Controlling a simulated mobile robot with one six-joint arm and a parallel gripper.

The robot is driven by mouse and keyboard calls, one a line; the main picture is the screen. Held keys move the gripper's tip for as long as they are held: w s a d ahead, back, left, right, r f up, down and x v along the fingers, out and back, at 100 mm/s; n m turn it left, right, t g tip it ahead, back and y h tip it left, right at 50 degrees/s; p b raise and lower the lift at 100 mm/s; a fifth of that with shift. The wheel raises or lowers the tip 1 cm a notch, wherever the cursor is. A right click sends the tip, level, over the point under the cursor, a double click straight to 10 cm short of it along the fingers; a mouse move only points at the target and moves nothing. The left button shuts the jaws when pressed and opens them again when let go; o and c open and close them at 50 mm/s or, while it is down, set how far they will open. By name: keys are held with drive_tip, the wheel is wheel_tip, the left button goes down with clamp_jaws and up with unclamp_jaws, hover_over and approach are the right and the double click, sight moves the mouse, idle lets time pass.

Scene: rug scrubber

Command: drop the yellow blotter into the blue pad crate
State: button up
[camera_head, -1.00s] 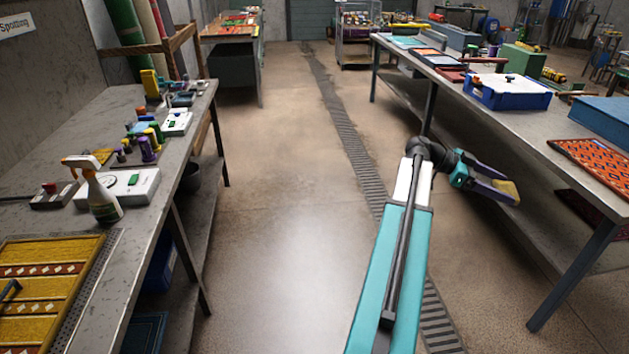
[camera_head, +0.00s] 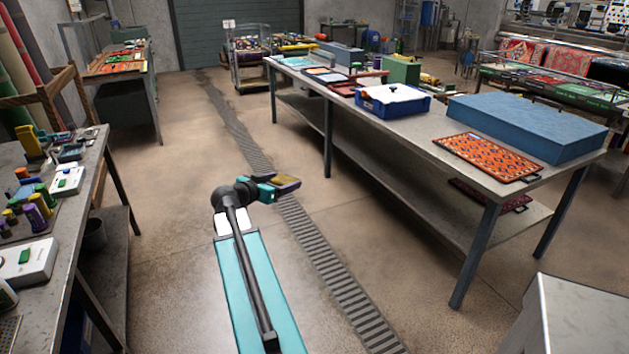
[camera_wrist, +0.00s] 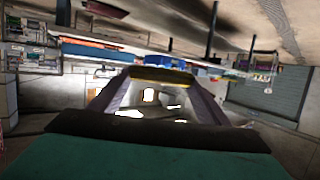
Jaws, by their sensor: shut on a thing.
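The yellow blotter (camera_wrist: 162,75) is held between the tips of my gripper's two purple fingers in the wrist view. In the head view my gripper (camera_head: 288,183) is over the aisle floor, left of the right-hand bench, and only a little yellow shows between its fingers. The blue pad crate (camera_head: 392,107) stands on the right-hand bench, with something whitish inside its open top. My gripper is well apart from the crate, to its left and lower in the picture.
The long grey bench (camera_head: 425,145) also carries a large blue block (camera_head: 528,125), an orange patterned mat (camera_head: 487,158) and a green box (camera_head: 401,70). Another bench with bottles stands at left. A grey surface (camera_head: 580,315) juts in at lower right. The aisle floor is open.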

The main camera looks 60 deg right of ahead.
drive_tip(key=w+a+r+n+t+y+p, duration=0.25)
drive_tip(key=w+a+n+t, duration=0.35)
drive_tip(key=w+a, duration=0.75)
drive_tip(key=w+a+r+n+t+y+p, duration=0.2)
drive_tip(key=w+a+r+n+t+y, duration=0.25)
drive_tip(key=w+a, duration=0.95)
drive_tip(key=w+a+r+n+t+y+p, duration=0.1)
drive_tip(key=w+a+r+n+y, duration=0.1)
drive_tip(key=a, duration=0.9)
drive_tip(key=w+a+r+n+t+y+p, duration=0.1)
drive_tip(key=a+r, duration=0.4)
drive_tip(key=a, duration=0.6)
drive_tip(key=w+a+r+n+t+y+p, duration=0.1)
drive_tip(key=w+a+r+n+t+y, duration=0.2)
drive_tip(key=a, duration=0.9)
drive_tip(key=shift+r+n+y+p, duration=0.3)
drive_tip(key=shift+r+n+y, duration=0.4)
drive_tip(key=shift+n, duration=0.55)
drive_tip(key=shift+d+f, duration=0.1)
